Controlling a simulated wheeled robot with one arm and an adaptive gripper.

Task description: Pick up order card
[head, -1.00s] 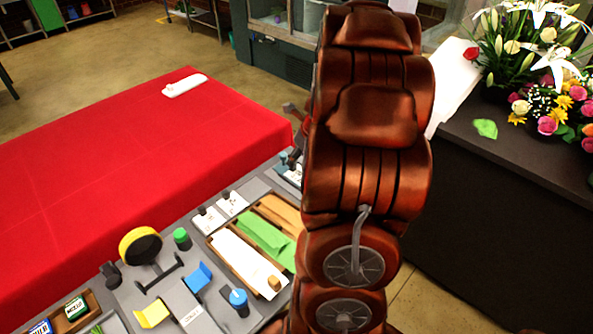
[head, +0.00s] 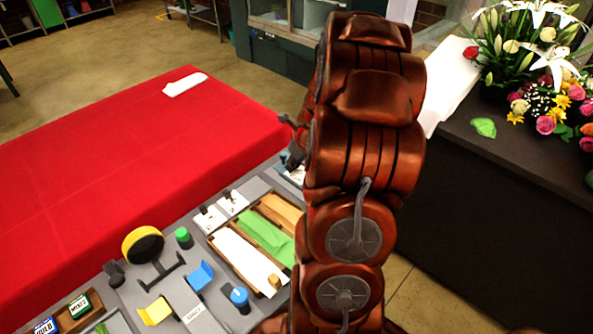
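Several white cards lie on the grey station top in the head view. One card (head: 210,221) and another beside it (head: 234,205) stand out behind the wooden trays, each with a small dark clip. A third white card (head: 296,174) is partly hidden by my arm. I cannot tell which is the order card. My gripper is mostly hidden behind my dark red arm, near that third card. Its fingers are not clear, so I cannot tell whether it is open or touches anything.
Wooden trays (head: 209,241) hold white, green and tan sheets. The red-covered table (head: 110,160) is mostly bare. Flowers (head: 550,80) stand on the dark counter (head: 490,170).

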